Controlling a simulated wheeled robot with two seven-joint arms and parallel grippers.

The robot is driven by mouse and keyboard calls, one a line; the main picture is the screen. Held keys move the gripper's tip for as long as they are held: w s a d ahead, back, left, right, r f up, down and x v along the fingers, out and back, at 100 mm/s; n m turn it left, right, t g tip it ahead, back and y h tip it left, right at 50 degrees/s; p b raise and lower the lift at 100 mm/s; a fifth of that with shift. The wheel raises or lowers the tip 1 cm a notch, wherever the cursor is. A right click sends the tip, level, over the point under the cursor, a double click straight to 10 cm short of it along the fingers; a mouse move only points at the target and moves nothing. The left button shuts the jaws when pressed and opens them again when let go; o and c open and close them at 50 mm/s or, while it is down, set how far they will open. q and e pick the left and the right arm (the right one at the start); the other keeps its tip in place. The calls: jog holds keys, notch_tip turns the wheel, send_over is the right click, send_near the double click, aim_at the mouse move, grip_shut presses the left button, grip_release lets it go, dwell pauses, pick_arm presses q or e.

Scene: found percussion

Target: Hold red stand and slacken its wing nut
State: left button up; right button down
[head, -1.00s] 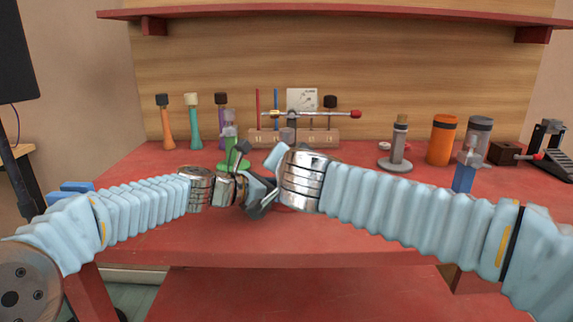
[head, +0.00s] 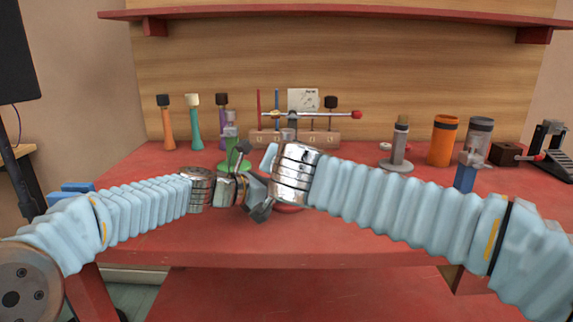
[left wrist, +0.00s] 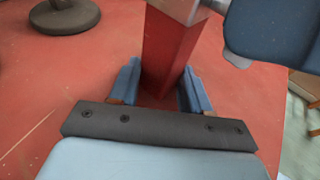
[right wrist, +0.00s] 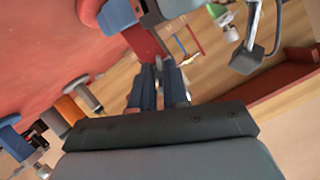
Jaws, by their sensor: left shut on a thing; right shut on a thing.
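The red stand's square post (left wrist: 168,50) rises between my left fingers in the left wrist view, with a silver metal piece (left wrist: 182,8) at its top. My left gripper (left wrist: 160,88) is shut on this post. The post also shows in the right wrist view (right wrist: 145,42), just beyond my right fingertips. My right gripper (right wrist: 158,75) is almost closed at the stand's metal end, on what seems to be the wing nut. The nut is hidden between the fingers. In the head view both grippers meet near the middle and cover most of the stand.
Behind the grippers, a wooden rack (head: 300,138) holds several rods. Coloured mallets (head: 195,125) stand at the back left. The red table front (head: 330,245) is clear.

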pick_arm(q)
jog(key=shift+a+f, duration=0.1)
jog(key=shift+f, duration=0.2)
pick_arm(e)
jog(key=shift+r, duration=0.15)
jog(key=c, duration=1.3)
grip_release()
jog(key=shift+o, duration=0.2)
jog(key=v, duration=1.2)
pick_arm(q)
jog(key=o, duration=0.9)
jog(key=shift+s, duration=0.1)
